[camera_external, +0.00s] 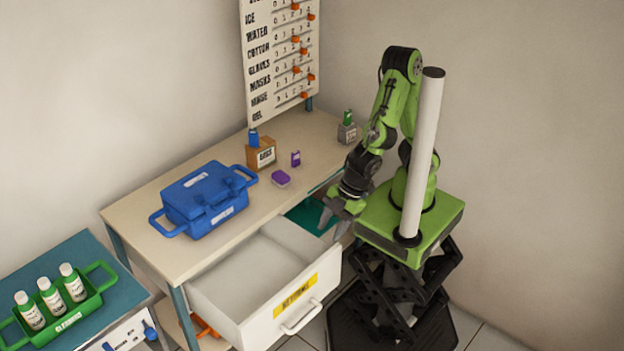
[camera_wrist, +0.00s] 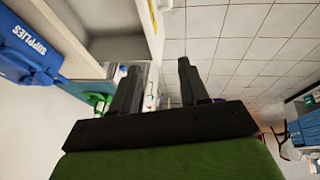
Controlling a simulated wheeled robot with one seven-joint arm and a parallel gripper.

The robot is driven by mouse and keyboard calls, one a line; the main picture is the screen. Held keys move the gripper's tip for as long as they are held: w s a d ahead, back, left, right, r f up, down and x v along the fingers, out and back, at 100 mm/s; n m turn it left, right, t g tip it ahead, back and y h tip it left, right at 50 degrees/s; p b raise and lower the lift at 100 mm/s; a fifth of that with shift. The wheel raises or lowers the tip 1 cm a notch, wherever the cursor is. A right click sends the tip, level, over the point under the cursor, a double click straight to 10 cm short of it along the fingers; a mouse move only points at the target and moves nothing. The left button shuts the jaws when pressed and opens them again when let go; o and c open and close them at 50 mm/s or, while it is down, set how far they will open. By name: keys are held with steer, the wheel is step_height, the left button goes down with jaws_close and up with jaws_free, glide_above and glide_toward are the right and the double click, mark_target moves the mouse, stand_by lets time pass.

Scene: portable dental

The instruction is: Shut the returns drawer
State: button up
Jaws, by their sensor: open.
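The returns drawer (camera_external: 272,317) is white with a yellow label and a bar handle (camera_external: 302,318). It stands pulled well out from under the beige table, and its inside looks empty. My gripper (camera_external: 333,217) is open and empty, pointing down just right of the drawer's far side, near the table's front edge. In the wrist view, the two dark fingers of my gripper (camera_wrist: 157,75) are apart with nothing between them. The drawer's side wall and front (camera_wrist: 150,25) show at the top, left of and beyond the fingertips.
A blue case (camera_external: 205,200) sits on the beige table (camera_external: 140,205). Small purple items, a brown box (camera_external: 261,154) and a grey box (camera_external: 347,133) stand farther back. A green tray (camera_external: 62,325) with bottles is on the side table. Open tiled floor (camera_wrist: 240,50) lies beyond my fingers.

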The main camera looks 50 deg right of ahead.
glide_toward(307, 318)
steer(key=b+x, duration=0.3)
steer(key=x, duration=0.5)
steer(key=shift+f+b, duration=0.15)
steer(key=shift+b, duration=0.25)
jaws_close()
